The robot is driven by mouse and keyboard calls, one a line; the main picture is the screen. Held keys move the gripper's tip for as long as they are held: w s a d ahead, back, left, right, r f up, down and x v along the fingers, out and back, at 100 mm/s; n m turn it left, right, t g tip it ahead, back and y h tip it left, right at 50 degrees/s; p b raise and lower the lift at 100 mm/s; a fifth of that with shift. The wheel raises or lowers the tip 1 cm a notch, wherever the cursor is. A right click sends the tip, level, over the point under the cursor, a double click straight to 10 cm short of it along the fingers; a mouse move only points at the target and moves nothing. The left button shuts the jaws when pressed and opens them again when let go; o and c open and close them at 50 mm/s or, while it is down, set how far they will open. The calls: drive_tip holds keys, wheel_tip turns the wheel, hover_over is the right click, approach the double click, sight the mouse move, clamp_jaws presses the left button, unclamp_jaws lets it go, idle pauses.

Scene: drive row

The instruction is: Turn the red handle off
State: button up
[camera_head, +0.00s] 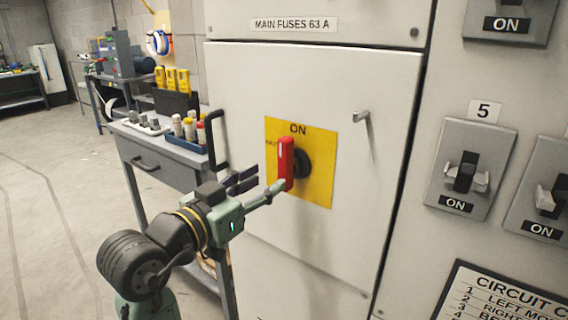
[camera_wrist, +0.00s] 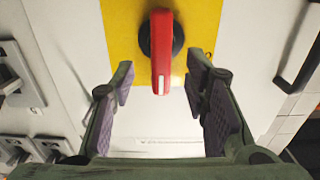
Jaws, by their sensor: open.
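The red handle (camera_head: 286,164) is a rotary switch lever on a black round hub, mounted on a yellow plate (camera_head: 318,183) on the grey cabinet door. It stands upright, in line with the word ON above it. My gripper (camera_head: 262,187) is just in front of and to the left of the handle in the head view. In the wrist view the red handle (camera_wrist: 161,52) shows upper middle, between and beyond the fingertips. My gripper (camera_wrist: 158,78) is open and empty there, with a finger on each side. I cannot tell from the views whether a finger touches the handle.
A small door latch (camera_head: 361,116) sticks out right of the yellow plate. Breaker switches (camera_head: 466,172) marked ON are on the panel at right. A grey tool cart (camera_head: 160,160) with bottles and a black handle stands close behind my arm at left. The floor at far left is open.

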sight(281, 170)
drive_tip(key=p+x, duration=0.1)
drive_tip(key=x, duration=0.6)
drive_tip(key=shift+w+d, duration=0.15)
drive_tip(key=shift+w, duration=0.1)
drive_tip(key=shift+c, duration=0.2)
clamp_jaws()
